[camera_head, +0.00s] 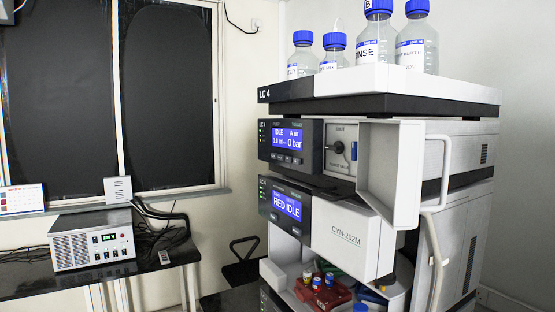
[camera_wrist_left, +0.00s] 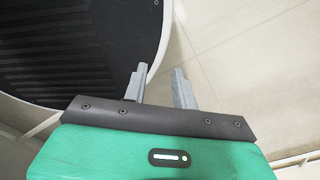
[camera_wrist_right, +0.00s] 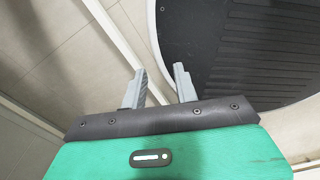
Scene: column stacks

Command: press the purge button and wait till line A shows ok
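The LC 4 stack's upper module has a lit blue display (camera_head: 287,138) that appears to read "IDLE", "A air" and "0 bar". Small buttons (camera_head: 276,157) sit below this display; their labels are too small to read, so I cannot tell which is purge. Right of the display is a panel with a round dark valve knob (camera_head: 338,147), its white door (camera_head: 392,174) swung open. My left gripper (camera_wrist_left: 160,70) is open and empty above the floor. My right gripper (camera_wrist_right: 160,70) is also open and empty above the floor. Neither gripper shows in the head view.
Blue-capped bottles (camera_head: 367,50) stand on top of the stack. A lower module's display (camera_head: 287,204) reads "RED IDLE". Small capped vials (camera_head: 316,283) sit on a red rack below. A black bench (camera_head: 20,277) at left holds a white instrument box (camera_head: 90,247).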

